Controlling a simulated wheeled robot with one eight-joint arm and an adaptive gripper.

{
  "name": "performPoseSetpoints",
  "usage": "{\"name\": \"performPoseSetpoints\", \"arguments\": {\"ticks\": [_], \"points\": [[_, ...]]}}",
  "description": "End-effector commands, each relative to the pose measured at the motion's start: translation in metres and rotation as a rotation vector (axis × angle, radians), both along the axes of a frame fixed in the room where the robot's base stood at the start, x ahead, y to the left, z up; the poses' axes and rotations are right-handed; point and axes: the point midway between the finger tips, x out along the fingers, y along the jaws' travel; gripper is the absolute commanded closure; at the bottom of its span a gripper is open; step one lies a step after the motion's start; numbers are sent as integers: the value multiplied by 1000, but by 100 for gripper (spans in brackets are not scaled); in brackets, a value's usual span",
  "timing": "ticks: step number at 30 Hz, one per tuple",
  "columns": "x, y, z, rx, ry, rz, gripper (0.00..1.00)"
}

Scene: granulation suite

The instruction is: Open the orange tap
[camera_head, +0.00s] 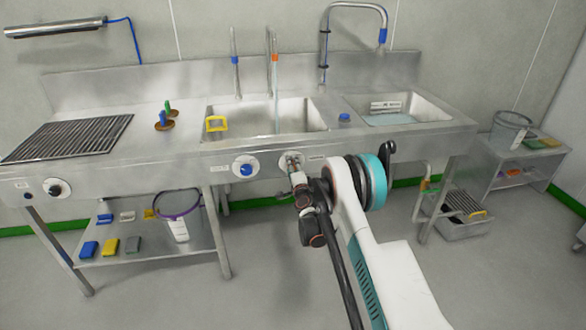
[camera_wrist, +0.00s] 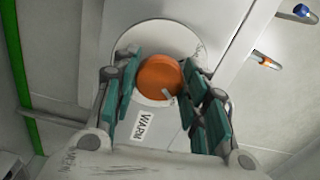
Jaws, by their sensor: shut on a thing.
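The orange tap knob (camera_wrist: 160,76) sits on a round pale plate (camera_wrist: 150,38) with a WARM label (camera_wrist: 144,125) in the wrist view. A small white mark shows at the knob's lower right edge. My gripper (camera_wrist: 163,88) has its teal-padded fingers closed on both sides of the knob. In the head view my gripper (camera_head: 294,164) is at the sink's front panel, right of the blue knob (camera_head: 245,169), and hides the orange knob. A spout with an orange band (camera_head: 275,58) stands over the left basin; a thin pale streak, apparently water, runs down below it.
The steel counter (camera_head: 170,145) has a front edge just above my gripper. A spout with a blue band (camera_head: 235,60) and a tall curved faucet (camera_head: 325,40) stand behind. A black knob (camera_head: 55,188) is far left. A lower shelf (camera_head: 160,245) holds colored blocks.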

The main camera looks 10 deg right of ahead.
Motion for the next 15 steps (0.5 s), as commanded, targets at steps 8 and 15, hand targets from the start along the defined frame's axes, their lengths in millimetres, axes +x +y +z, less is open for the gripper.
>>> {"name": "performPoseSetpoints", "arguments": {"ticks": [8, 15], "points": [[-1, -1, -1, 94, 0, -1, 83], [-1, -1, -1, 115, 0, -1, 83]]}}
